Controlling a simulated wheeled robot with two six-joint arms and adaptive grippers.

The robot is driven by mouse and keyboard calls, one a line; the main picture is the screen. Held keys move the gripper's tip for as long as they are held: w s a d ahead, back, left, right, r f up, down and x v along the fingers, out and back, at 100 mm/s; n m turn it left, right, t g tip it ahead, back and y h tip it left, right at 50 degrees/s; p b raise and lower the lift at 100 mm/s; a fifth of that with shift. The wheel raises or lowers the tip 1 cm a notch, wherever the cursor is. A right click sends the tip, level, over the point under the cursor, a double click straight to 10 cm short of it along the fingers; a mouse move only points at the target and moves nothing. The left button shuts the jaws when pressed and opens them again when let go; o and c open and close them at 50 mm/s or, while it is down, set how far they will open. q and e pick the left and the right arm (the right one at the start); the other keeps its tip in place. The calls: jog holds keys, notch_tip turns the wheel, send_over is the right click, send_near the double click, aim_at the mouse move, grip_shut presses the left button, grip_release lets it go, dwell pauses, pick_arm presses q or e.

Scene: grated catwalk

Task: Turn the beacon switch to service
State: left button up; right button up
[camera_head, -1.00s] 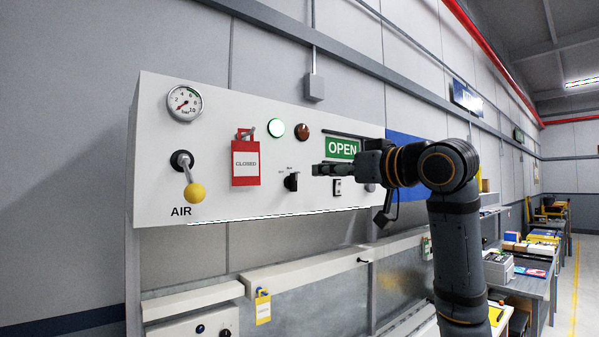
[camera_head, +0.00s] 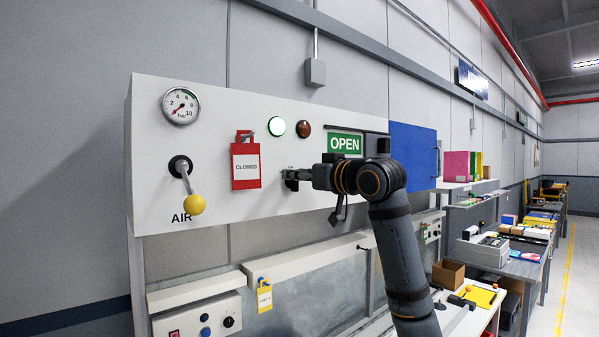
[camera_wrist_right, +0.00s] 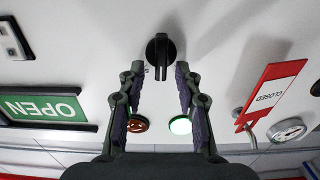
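The beacon switch is most likely the black rotary knob (camera_wrist_right: 160,52) on the white panel (camera_head: 240,205). In the right wrist view it stands just ahead of my right gripper (camera_wrist_right: 156,72), between the lines of its two fingers. The fingers are apart and nothing is gripped. In the head view my right gripper (camera_head: 300,177) reaches in from the right at the panel and mostly covers the knob. The knob's position labels are too small to read. My left gripper is not in view.
A blue board (camera_head: 412,150) stands right.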

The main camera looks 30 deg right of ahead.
jog(key=shift+s, duration=0.1)
grip_shut()
jog(key=shift+s, duration=0.1)
jog(key=shift+f+m, duration=0.1)
jog(key=shift+m, duration=0.2)
jog(key=shift+d+f+m+b, duration=0.2)
jog(key=shift+m+b, duration=0.5)
jog(key=shift+m, duration=0.65)
jog(key=shift+d+f+m+b, duration=0.1)
jog(key=shift+d+m+b, duration=0.15)
jog(key=shift+m+b, duration=0.75)
jog(key=shift+d+f+m+b, duration=0.1)
jog(key=shift+d+m+b, duration=0.25)
jog(key=shift+m, duration=1.3)
jog(key=shift+a, duration=0.1)
